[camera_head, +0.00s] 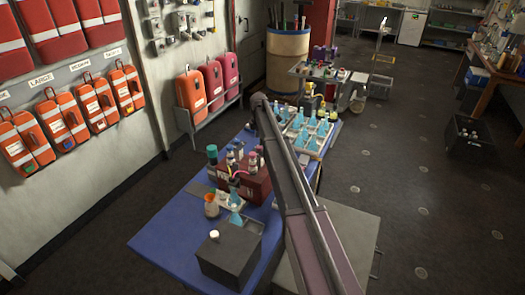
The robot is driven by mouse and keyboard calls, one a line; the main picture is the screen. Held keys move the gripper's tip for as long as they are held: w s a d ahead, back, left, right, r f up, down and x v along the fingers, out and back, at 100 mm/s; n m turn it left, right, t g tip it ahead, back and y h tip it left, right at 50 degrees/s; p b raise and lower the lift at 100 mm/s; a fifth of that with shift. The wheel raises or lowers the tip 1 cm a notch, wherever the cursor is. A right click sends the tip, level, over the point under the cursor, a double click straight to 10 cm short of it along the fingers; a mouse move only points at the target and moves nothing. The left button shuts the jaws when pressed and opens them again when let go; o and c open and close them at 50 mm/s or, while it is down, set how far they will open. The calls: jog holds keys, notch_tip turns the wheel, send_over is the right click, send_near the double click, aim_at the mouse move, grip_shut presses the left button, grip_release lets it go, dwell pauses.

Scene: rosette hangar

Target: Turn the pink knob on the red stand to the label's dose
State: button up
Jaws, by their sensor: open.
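A dark red stand (257,190) sits on the blue-topped table (165,228), with several small bottles or knobs on top. A small pinkish round part (253,156) shows near its top, close to my arm; I cannot tell surely whether it is the pink knob. No label with a dose can be read at this size. My arm's long link runs from the bottom right up past the stand's right side and covers part of it. My gripper does not show in this view.
A dark grey box (228,262) with a white cap stands at the table's front. An orange flask (211,206) and blue flasks (235,208) stand by the stand. Trays of blue flasks (305,132) lie behind. Orange cases (72,118) hang on the left wall.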

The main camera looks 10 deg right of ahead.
aim_at(259, 147)
jog(key=shift+f+b, duration=1.85)
jog(key=shift+f, duration=0.3)
